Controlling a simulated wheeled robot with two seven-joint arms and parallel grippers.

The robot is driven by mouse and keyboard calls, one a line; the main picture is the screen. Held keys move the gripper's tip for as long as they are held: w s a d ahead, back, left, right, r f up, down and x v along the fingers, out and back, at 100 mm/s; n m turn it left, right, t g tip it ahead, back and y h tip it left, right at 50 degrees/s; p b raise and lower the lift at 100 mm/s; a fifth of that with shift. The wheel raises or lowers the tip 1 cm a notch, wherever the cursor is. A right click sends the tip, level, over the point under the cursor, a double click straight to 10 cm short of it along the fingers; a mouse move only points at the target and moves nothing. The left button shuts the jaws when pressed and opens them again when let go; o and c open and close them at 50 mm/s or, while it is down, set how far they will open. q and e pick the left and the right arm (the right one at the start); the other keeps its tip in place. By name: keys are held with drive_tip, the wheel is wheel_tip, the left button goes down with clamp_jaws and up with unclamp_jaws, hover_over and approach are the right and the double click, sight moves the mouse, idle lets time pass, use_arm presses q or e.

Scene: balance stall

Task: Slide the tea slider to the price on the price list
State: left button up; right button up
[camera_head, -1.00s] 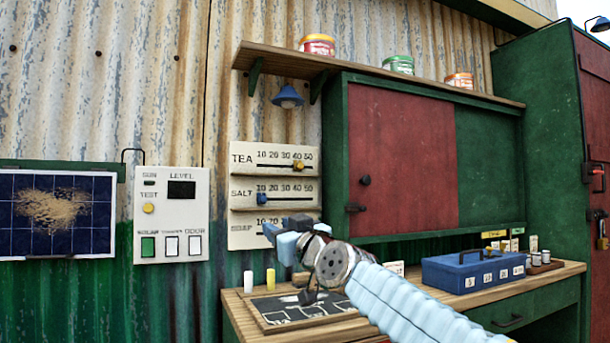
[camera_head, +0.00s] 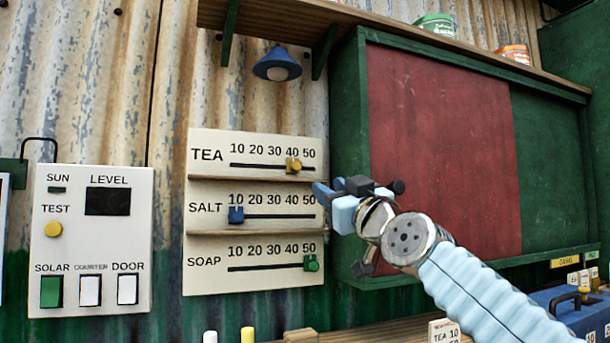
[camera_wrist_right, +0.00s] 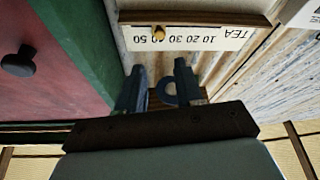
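The tea slider's yellow knob (camera_head: 293,165) sits at about 40 on the top row of the cream slider board (camera_head: 205,173). The knob also shows in the right wrist view (camera_wrist_right: 158,33), where the TEA label is upside down. My right gripper (camera_head: 328,190) is just right of the board, between the tea and salt rows. In the wrist view its two fingers (camera_wrist_right: 158,85) stand apart with nothing between them, away from the knob. A small white card (camera_head: 443,332) at the bottom edge seems to read "Tea 10"; its lower part is cut off. My left gripper is not in view.
The blue salt knob (camera_head: 236,215) is near 10 and the green soap knob (camera_head: 311,263) near 50. A green and red cabinet (camera_head: 440,150) stands close behind my right arm. A blue lamp (camera_head: 277,65) hangs above the board. A switch panel (camera_head: 93,240) is left.

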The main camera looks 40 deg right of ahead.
sight(298, 168)
drive_tip(key=p+x, duration=0.5)
drive_tip(key=x, duration=0.9)
drive_tip(key=shift+d+p, duration=0.1)
drive_tip(key=shift+p, duration=0.2)
drive_tip(key=shift+c, duration=0.2)
clamp_jaws()
drive_tip(key=shift+f, duration=0.1)
